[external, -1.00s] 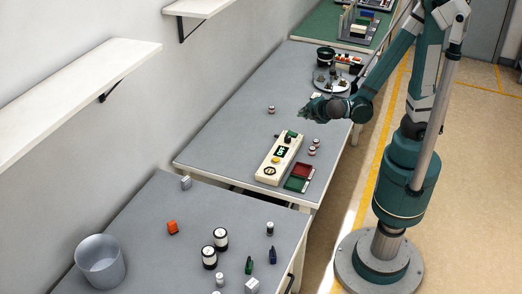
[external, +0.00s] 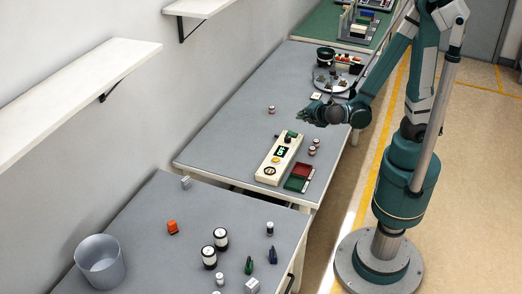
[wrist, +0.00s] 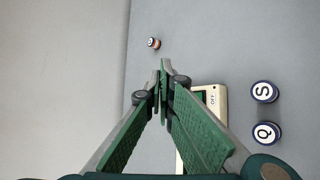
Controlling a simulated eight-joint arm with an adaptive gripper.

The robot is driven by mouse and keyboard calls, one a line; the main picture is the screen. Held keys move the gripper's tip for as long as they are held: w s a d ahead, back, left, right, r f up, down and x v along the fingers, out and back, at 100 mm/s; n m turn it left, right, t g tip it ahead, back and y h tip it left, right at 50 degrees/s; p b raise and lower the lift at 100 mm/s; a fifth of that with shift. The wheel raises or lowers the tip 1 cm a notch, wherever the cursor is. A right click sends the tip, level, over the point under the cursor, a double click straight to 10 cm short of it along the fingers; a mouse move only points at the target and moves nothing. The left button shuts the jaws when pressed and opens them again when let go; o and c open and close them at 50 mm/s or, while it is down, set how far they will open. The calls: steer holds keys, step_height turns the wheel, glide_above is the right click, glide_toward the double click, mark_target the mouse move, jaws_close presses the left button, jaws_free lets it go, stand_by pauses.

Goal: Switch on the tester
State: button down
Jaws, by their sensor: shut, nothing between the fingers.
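The tester (external: 285,160) is a long cream box on the middle grey table. It has a dark display with green characters, a yellow button (external: 276,160) and a dark round mark near its front end. In the wrist view, part of the tester (wrist: 222,108) shows to the right of my fingers, with an "OFF" label; the fingers hide the rest. My gripper (external: 301,117) is shut and empty. It is above the table near the tester's far end, apart from it. In the wrist view, the green fingertips (wrist: 162,72) meet near the middle.
Two white-capped jars marked S (wrist: 264,91) and Q (wrist: 267,133) stand right of the tester. Another small jar (wrist: 154,43) stands beyond the fingertips. A red tray (external: 302,170) and a green tray (external: 296,184) lie beside the tester. A round feeder (external: 332,82) stands farther back.

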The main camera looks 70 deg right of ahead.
mark_target(294, 133)
steer(key=shift+w+f+b, duration=0.5)
steer(key=shift+f+b, duration=0.5)
steer(key=shift+f, duration=0.25)
steer(key=shift+w+f+b, duration=0.45)
steer(key=shift+f+b, duration=0.6)
steer(key=shift+f, duration=0.2)
steer(key=shift+w+f+b, duration=0.5)
steer(key=shift+f+b, duration=0.5)
steer(key=shift+f, duration=0.25)
steer(key=shift+f, duration=0.15)
steer(key=shift+w+f+b, duration=0.15)
steer(key=shift+f+b, duration=0.1)
steer(key=shift+b, duration=0.2)
steer(key=shift+w+f, duration=0.15)
steer(key=shift+f, duration=0.25)
steer(key=shift+r, duration=0.2)
steer(key=shift+s+r+p, duration=0.3)
steer(key=shift+r+p, duration=0.2)
steer(key=shift+r, duration=0.15)
steer(key=r+p, duration=0.1)
steer(key=s+r+p, duration=0.1)
steer(key=r, duration=0.1)
steer(key=r+p, duration=0.1)
steer(key=shift+s+r+p, duration=0.35)
steer(key=shift+s, duration=0.05)
